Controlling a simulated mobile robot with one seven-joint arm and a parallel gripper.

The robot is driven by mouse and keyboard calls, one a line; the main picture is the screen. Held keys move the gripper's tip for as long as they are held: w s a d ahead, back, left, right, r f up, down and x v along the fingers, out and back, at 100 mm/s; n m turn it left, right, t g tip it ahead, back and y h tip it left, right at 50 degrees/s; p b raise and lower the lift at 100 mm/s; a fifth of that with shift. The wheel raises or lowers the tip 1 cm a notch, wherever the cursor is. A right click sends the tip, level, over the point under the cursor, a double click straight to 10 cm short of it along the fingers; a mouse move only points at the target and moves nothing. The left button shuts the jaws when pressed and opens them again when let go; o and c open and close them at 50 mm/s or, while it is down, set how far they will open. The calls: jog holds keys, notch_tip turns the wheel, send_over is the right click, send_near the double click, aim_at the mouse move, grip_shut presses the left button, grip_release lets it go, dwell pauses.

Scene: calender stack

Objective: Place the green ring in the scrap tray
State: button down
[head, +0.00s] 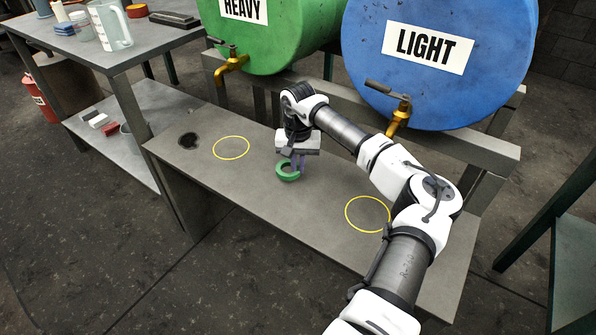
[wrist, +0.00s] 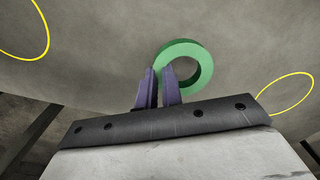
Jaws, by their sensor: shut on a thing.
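The green ring (head: 287,177) is at the middle of the grey bench, in front of the barrels; it also shows in the wrist view (wrist: 206,66). My gripper (head: 296,164) points down with its purple fingers (wrist: 161,84) shut on the left rim of the ring in the wrist view. I cannot tell whether the ring touches the bench top or hangs just above it. I cannot make out the scrap tray for certain; a dark, shallow, long thing (head: 174,19) lies on the side table at the upper left.
Two yellow circles (head: 231,136) (head: 368,200) mark the bench, with a dark round spot (head: 188,140) at its left. The green HEAVY barrel (head: 275,45) and blue LIGHT barrel (head: 430,85) have brass taps above the bench. A jug (head: 110,25) stands on the side table (head: 75,45).

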aim_at(298, 169)
jog(key=shift+f, duration=1.45)
jog(key=shift+f, duration=0.15)
jog(key=c, duration=1.6)
grip_release()
jog(key=shift+o, duration=0.2)
